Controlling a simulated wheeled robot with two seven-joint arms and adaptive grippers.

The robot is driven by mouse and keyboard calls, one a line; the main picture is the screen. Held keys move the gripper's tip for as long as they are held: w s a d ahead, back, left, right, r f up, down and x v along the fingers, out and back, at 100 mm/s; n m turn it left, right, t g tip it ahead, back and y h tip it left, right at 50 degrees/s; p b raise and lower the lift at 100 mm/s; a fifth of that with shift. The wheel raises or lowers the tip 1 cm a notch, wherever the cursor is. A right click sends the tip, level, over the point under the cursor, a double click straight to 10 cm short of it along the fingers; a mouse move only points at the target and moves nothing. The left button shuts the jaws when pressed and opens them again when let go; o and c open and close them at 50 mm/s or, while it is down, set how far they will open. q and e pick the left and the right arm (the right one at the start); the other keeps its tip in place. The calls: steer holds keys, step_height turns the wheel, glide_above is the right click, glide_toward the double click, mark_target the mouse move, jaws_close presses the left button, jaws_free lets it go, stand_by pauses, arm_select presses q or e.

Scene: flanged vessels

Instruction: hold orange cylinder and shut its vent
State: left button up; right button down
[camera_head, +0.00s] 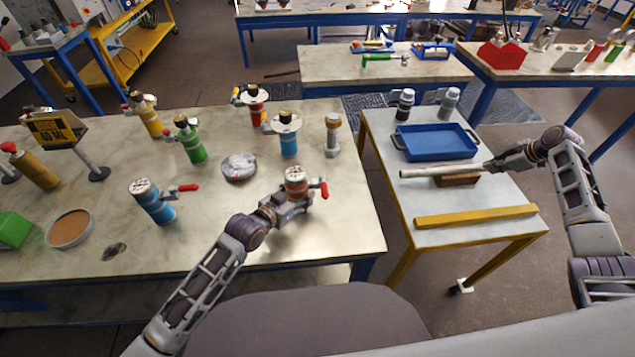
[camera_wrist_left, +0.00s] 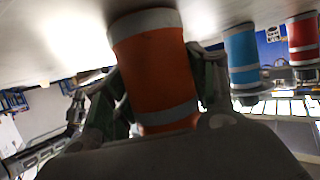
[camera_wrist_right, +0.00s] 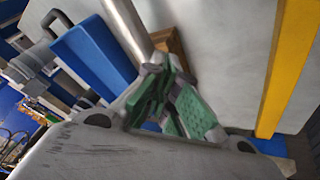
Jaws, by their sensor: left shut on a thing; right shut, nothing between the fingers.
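The orange cylinder (camera_head: 296,180) stands upright near the right edge of the large table, with a white perforated top. Its red vent handle (camera_head: 323,188) sticks out to the right; its setting is hard to tell. My left gripper (camera_head: 290,200) is shut around the cylinder from the near side. The left wrist view shows the orange body (camera_wrist_left: 155,65) between the fingers, with grey bands. My right gripper (camera_head: 492,166) is over the side table, shut and empty, at the end of a grey rod (camera_head: 440,171). Its green-padded fingers (camera_wrist_right: 172,100) show in the right wrist view.
A blue cylinder with a red handle (camera_head: 153,201), a green one (camera_head: 190,141) and a blue flanged one (camera_head: 288,138) stand nearby. The side table holds a blue tray (camera_head: 435,144), a wooden block (camera_head: 458,180) and a yellow bar (camera_head: 475,217). A floor gap separates the tables.

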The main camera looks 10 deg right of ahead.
steer(key=w+a+r, duration=0.1)
steer(key=a, duration=0.5)
steer(key=w+a+r+n+y, duration=0.1)
steer(key=w+a+r, duration=0.1)
steer(key=a, duration=0.3)
steer(key=w+a+r+y, duration=0.1)
steer(key=a, duration=0.5)
steer(key=shift+w+a+r+n, duration=0.15)
steer(key=shift+w+a+n, duration=0.15)
steer(key=shift+w+n, duration=0.1)
steer(key=a+r+n+g+y, duration=0.15)
steer(key=a+r, duration=0.25)
steer(key=a, duration=1)
step_height(320, 180, up, 10)
steer(key=n+g+y, duration=0.3)
steer(key=n+g, duration=0.1)
steer(key=n, duration=0.1)
glide_above(324, 187)
steer(key=d, duration=0.1)
steer(key=shift+s+d+m, duration=0.1)
steer(key=shift+s+m, duration=0.15)
steer(key=shift+s, duration=0.05)
steer(key=x, duration=1)
steer(key=shift+w+d+f, duration=0.1)
steer(key=shift+d+f, duration=0.1)
steer(key=shift+d, duration=0.75)
steer(key=shift+d+f, duration=0.2)
steer(key=shift+d, duration=0.75)
